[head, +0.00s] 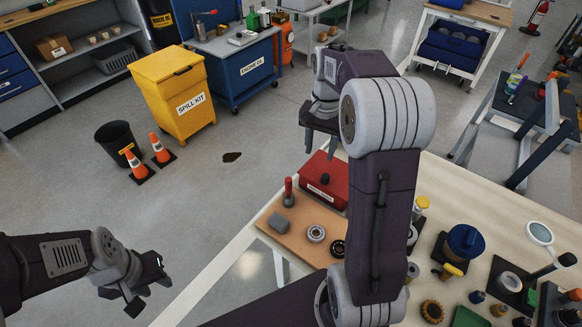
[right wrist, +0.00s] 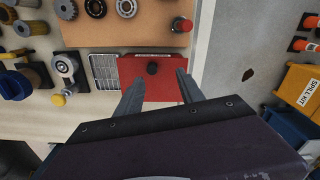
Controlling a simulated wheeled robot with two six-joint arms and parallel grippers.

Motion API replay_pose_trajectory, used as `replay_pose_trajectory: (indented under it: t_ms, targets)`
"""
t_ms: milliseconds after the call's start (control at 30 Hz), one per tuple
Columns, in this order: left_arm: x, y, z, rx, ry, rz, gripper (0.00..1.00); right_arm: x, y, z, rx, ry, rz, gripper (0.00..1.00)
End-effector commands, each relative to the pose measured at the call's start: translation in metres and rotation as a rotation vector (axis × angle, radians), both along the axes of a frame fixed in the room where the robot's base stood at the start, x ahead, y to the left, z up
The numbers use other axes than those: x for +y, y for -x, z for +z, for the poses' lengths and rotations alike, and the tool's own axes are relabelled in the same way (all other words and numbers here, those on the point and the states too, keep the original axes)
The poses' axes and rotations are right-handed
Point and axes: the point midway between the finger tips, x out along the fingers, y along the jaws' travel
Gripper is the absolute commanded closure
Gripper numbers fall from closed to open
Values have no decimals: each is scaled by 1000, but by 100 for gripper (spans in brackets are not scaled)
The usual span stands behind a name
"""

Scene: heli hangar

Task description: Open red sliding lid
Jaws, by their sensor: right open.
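A red box with a flat red lid (head: 312,188) sits at the far edge of the workbench, with a label on its front. A dark round knob (head: 325,178) stands on the lid; the knob also shows in the right wrist view (right wrist: 152,68). My right gripper (head: 320,147) is open and empty above the box. In the right wrist view its two fingers (right wrist: 160,78) reach over the red lid on either side of the knob, not visibly touching it. My left gripper (head: 148,290) is open and empty, away from the bench at lower left.
A metal grate (right wrist: 104,70) lies beside the red box.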

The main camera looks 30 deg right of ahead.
Motion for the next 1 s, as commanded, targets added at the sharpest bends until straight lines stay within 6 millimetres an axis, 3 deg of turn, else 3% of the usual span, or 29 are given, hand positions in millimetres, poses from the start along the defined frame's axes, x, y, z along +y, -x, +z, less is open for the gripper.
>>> replay_pose_trajectory:
  t_ms: [33, 100, 300, 467, 800, 1000]
  targets:
    - [0, 0, -13, 0, 0, 0, 64, -11, -1, -14, -1, 1, -26, 55]
    - [0, 0, -18, 0, 0, 0, 64, -21, 1, -24, 6, -2, -52, 55]
    - [0, 0, -25, 0, 0, 0, 64, -34, 9, -36, 20, -8, -92, 55]
    - [0, 0, -25, 0, 0, 0, 64, -34, 9, -40, 21, -8, -92, 55]
    - [0, 0, -44, 0, 0, 0, 64, -34, 10, -107, 23, -9, -91, 55]
    - [0, 0, -47, 0, 0, 0, 64, -34, 9, -125, 21, -8, -91, 55]
